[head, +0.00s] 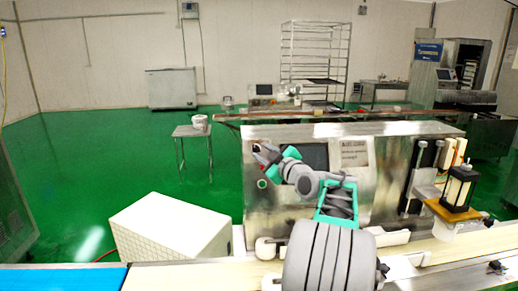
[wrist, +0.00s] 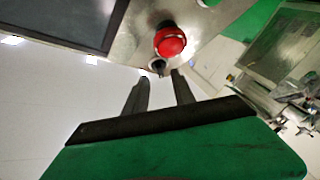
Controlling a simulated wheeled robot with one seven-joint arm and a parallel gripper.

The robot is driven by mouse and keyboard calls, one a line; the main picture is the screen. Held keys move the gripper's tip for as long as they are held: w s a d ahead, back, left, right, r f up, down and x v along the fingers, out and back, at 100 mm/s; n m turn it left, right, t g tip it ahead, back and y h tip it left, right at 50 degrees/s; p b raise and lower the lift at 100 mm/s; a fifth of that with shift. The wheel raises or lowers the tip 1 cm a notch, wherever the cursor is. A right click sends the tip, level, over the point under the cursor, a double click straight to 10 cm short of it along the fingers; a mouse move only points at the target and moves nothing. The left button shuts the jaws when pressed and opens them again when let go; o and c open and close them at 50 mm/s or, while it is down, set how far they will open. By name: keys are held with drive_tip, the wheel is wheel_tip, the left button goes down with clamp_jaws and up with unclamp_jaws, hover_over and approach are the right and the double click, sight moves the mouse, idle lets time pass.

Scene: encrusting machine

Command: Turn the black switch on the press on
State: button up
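The press (head: 385,185) is a steel machine with a dark screen and a control panel on its front left. In the wrist view, a small black switch (wrist: 157,67) sits on the steel panel just below a large red button (wrist: 170,42). My gripper (wrist: 161,76) is open, with its two dark fingers apart and their tips close to the switch. The switch appears between the fingertips, nearer the left one; I cannot tell whether they touch it. In the head view, my gripper (head: 264,156) is at the panel's left side and hides the switch.
A round green button (head: 262,183) is lower on the panel. The dark screen (wrist: 65,20) is at upper left in the wrist view. A white box (head: 170,228) stands left of the press, and a conveyor belt (head: 195,277) runs in front.

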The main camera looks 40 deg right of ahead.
sight(256, 149)
drive_tip(key=w, duration=0.2)
drive_tip(key=shift+w+d, duration=0.2)
drive_tip(key=shift+w, duration=0.1)
clamp_jaws()
idle(0.3)
